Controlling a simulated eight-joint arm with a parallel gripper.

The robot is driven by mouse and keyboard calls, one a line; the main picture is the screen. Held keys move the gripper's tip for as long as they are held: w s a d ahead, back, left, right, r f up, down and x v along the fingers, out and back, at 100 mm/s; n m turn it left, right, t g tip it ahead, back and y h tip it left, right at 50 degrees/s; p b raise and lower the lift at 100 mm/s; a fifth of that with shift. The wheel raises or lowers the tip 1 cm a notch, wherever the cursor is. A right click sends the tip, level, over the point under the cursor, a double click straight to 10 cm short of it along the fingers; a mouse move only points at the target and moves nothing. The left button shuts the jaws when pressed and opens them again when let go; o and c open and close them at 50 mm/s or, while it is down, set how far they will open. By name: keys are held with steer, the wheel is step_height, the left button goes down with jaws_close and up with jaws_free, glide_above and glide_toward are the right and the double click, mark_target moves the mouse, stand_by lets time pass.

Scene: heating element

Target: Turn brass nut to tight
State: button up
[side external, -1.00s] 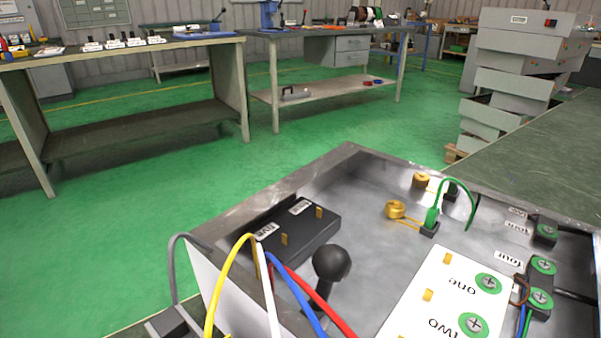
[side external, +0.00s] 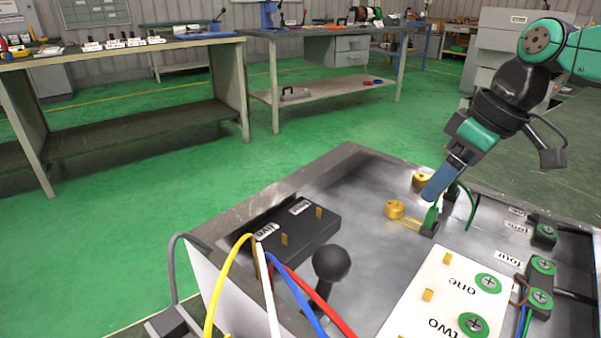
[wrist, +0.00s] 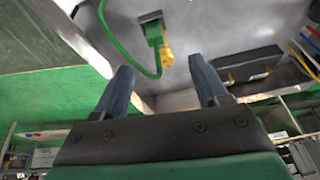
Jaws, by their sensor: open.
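Two brass-coloured round pieces show in the side external view: a nut (side external: 395,209) with a lead beside a green connector (side external: 431,217), and another brass piece (side external: 421,181) farther back at the wall of the metal box. I cannot tell which is the brass nut of the task. My gripper (side external: 432,192) points down over the box, in front of and partly overlapping the back piece. In the wrist view my gripper (wrist: 158,68) is open with empty space between its blue fingers. A brass part (wrist: 167,55) and the green connector (wrist: 154,34) lie beyond the fingertips.
The metal box has a raised rim (side external: 270,200). Inside are a black block (side external: 300,238), a black ball-topped lever (side external: 331,265) and a white terminal plate (side external: 440,290). A green wire (wrist: 125,60) loops near the fingers. Coloured wires arch over the front wall.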

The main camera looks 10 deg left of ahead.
mark_target(397, 205)
steer(key=shift+w+a+f+n, duration=0.15)
steer(key=shift+w+a+n, duration=0.2)
steer(key=shift+a, duration=0.2)
steer(key=shift+w+a+f+n, duration=0.1)
steer(key=shift+w+a+n, duration=0.2)
steer(key=shift+a, duration=0.25)
steer(key=shift+t, duration=0.3)
steer(key=shift+x, duration=2.75)
steer(key=shift+a, duration=0.1)
jaws_close()
